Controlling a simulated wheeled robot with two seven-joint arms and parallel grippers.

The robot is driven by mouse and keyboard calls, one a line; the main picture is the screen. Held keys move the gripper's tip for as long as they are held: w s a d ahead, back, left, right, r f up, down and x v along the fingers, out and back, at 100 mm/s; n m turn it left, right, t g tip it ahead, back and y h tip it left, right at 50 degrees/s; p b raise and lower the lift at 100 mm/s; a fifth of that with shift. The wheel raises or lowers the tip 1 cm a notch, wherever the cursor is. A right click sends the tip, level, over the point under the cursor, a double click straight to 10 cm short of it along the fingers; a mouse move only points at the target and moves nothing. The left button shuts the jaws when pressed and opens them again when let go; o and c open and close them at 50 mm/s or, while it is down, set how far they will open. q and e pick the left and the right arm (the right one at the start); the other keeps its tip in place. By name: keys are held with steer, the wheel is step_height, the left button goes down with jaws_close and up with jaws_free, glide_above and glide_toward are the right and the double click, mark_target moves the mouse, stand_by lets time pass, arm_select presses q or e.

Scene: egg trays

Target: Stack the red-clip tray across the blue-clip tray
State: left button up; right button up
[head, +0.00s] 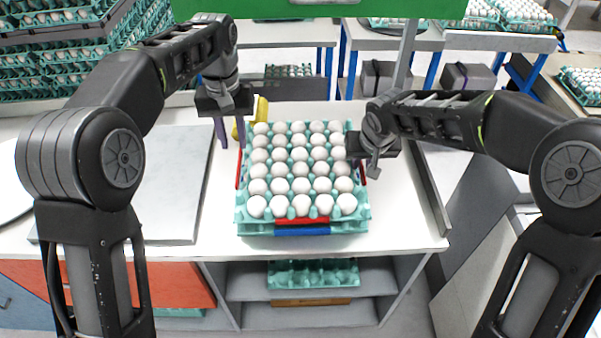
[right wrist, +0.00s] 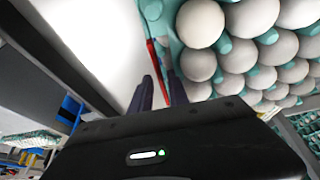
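The red-clip tray (head: 302,220), full of white eggs, sits on top of the blue-clip tray (head: 302,231) on the table. They look aligned, not crossed; the lower tray is mostly hidden. In the right wrist view the red clip (right wrist: 152,52) and eggs also show. My left gripper (head: 232,142) is open and empty, fingers down, beside the stack's back left corner. My right gripper (head: 373,170) is at the stack's right edge. In the right wrist view its fingers (right wrist: 159,76) stand apart on either side of the red clip; contact is unclear.
A grey flat plate (head: 170,190) lies left of the stack. A yellow object (head: 259,108) stands behind the left gripper. The white table (head: 400,225) is clear at front right. Stacked egg trays (head: 60,60) stand at back left, and a teal tray (head: 312,274) is on the shelf below.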

steer(key=shift+a, duration=0.15)
steer(key=v, duration=1.2)
stand_by(0.5)
